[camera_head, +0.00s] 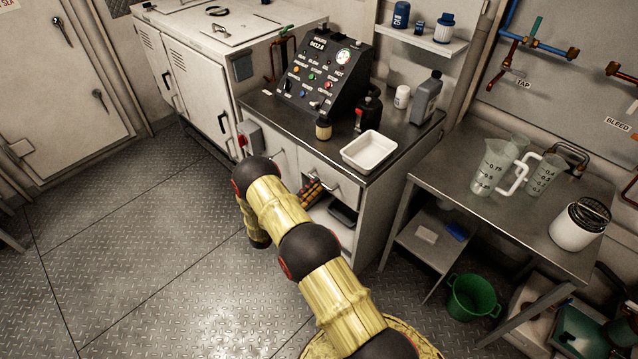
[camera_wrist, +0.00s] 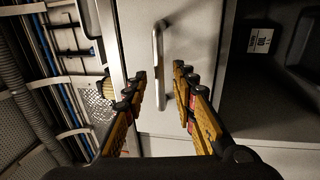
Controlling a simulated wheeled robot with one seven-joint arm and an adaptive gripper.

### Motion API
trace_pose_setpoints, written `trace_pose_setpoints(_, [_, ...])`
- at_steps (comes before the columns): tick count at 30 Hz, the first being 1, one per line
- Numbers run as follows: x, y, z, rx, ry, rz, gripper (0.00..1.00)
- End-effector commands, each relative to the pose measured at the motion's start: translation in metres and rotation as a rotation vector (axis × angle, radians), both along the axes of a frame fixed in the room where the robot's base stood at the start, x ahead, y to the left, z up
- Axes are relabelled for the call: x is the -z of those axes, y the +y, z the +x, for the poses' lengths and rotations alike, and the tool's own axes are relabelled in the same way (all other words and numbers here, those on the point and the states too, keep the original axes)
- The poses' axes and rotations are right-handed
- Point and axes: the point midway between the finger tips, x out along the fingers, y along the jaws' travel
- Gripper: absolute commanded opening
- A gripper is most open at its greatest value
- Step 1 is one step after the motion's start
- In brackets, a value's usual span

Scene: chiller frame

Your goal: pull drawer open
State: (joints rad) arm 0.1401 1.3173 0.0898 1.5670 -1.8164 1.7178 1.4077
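The drawer (camera_head: 338,178) is a pale grey front under the steel worktop of the console cabinet, and it looks shut. In the wrist view its plain front (camera_wrist: 200,30) fills the middle, turned on its side. Its metal bar handle (camera_wrist: 157,50) stands out from the front. My gripper (camera_head: 312,192) is in front of this drawer in the head view. In the wrist view my gripper (camera_wrist: 159,72) is open, with one yellow-and-black finger on each side of the handle. I see no finger touching the bar; the depth between fingertips and handle is hard to tell.
An open shelf (camera_wrist: 265,80) with dark contents lies beside the drawer front. A white tray (camera_head: 369,151) sits on the worktop above. A steel table (camera_head: 520,225) with jugs stands at the right, a green bucket (camera_head: 472,297) below. The floor at the left is clear.

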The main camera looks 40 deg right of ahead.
Motion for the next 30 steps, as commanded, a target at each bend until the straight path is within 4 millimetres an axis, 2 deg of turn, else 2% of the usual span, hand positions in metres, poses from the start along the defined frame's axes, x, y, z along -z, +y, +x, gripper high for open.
trace_pose_setpoints(3, [-0.002,-0.016,0.001,0.003,-0.002,0.000,0.27])
trace_pose_setpoints(6, [-0.004,-0.024,0.002,0.000,0.000,0.000,0.27])
trace_pose_setpoints(17, [-0.006,-0.029,0.002,0.000,0.000,0.000,0.27])
trace_pose_setpoints(30, [-0.006,-0.029,0.002,0.000,0.000,0.000,0.02])
